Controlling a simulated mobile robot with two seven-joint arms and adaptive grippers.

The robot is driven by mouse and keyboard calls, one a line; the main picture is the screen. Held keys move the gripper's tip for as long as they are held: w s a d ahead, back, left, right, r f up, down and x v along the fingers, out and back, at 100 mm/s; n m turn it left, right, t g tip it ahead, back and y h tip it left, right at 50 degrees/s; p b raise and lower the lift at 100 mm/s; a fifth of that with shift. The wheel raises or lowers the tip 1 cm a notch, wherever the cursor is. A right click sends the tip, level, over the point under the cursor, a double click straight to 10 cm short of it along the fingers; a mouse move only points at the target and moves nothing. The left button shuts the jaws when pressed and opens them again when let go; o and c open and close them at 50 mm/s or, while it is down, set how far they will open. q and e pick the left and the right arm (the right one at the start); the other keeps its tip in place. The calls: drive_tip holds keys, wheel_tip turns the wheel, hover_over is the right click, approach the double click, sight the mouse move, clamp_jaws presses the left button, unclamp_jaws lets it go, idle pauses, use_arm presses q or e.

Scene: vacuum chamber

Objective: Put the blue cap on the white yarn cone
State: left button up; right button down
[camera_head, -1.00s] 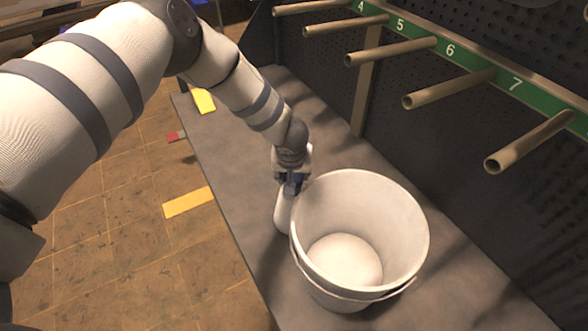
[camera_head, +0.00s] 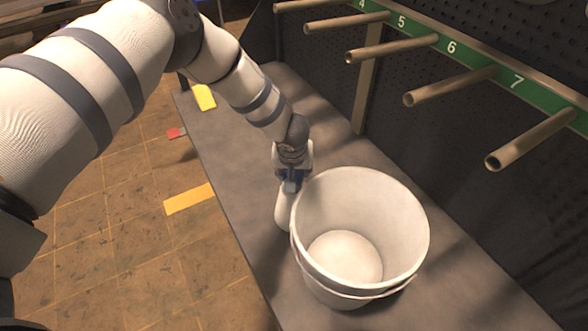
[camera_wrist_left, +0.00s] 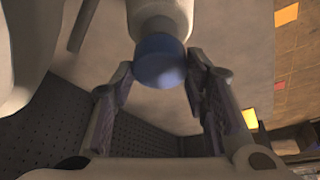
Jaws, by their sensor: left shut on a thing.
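The white yarn cone (camera_head: 283,212) stands on the grey bench, just left of the white bucket. My left gripper (camera_head: 291,184) comes down from above over the cone's top. In the left wrist view the blue cap (camera_wrist_left: 158,62) lies between the two fingers of my left gripper (camera_wrist_left: 160,75), which is shut on it. The white cone (camera_wrist_left: 160,16) shows right behind the cap and in line with it. The cap looks to be at the cone's tip, but I cannot tell whether it is fully seated. My right gripper is not in view.
The white bucket (camera_head: 412,232) stands close to the right of the cone and gripper. Several tan pegs (camera_head: 450,87) stick out from the pegboard wall above the bench. The bench (camera_head: 232,150) is clear to the left, and its edge drops to the tiled floor.

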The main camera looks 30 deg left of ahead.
use_arm(q)
drive_tip(key=shift+f, duration=0.1)
drive_tip(key=shift+f+b, duration=1)
drive_tip(key=shift+f, duration=0.5)
drive_tip(key=o, duration=0.9)
drive_tip(key=v, duration=1.2)
drive_tip(key=shift+w+r, duration=0.1)
